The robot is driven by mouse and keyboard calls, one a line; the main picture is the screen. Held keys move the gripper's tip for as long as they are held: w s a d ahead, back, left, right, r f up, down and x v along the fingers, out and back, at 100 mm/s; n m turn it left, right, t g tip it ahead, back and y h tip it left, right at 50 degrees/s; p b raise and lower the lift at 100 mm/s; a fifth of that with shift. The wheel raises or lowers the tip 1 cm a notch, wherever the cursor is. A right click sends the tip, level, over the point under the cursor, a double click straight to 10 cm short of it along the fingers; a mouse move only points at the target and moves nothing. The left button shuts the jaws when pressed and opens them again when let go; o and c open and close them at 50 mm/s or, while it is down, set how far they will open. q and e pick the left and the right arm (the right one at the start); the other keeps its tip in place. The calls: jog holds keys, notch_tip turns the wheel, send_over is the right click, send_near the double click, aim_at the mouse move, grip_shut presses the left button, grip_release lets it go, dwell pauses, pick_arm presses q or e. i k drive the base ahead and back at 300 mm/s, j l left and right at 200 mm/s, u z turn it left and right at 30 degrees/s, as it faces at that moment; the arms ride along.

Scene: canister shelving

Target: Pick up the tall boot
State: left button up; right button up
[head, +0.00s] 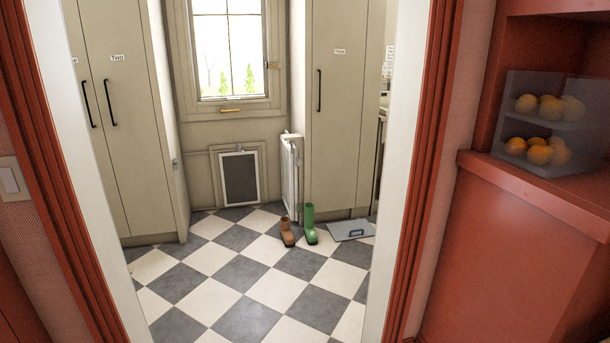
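A tall green boot (310,222) stands upright on the checkered floor beyond the doorway, its toe toward me. A shorter brown boot (287,231) stands just to its left, a small gap apart. Both boots are in front of the right-hand cupboard and the white radiator. Neither of my grippers shows in the head view.
A doorway with a red frame (428,150) lies ahead. Cream cupboards (132,165) and a white radiator (290,178) line the room. The near checkered floor (245,319) is clear. A red counter (500,240) stands right.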

aim_at(311, 234)
jog(key=i+l+u, duration=0.1)
jog(key=i+u, duration=0.15)
jog(key=i, duration=1.85)
jog(key=i+z, duration=0.1)
jog(key=i, duration=0.4)
jog(key=i+j, duration=0.15)
jog(key=i, duration=0.4)
jog(key=i+z, duration=0.15)
jog(key=i, duration=0.35)
jog(key=i+j+z, duration=0.1)
jog(key=i, duration=0.45)
jog(key=j, duration=0.15)
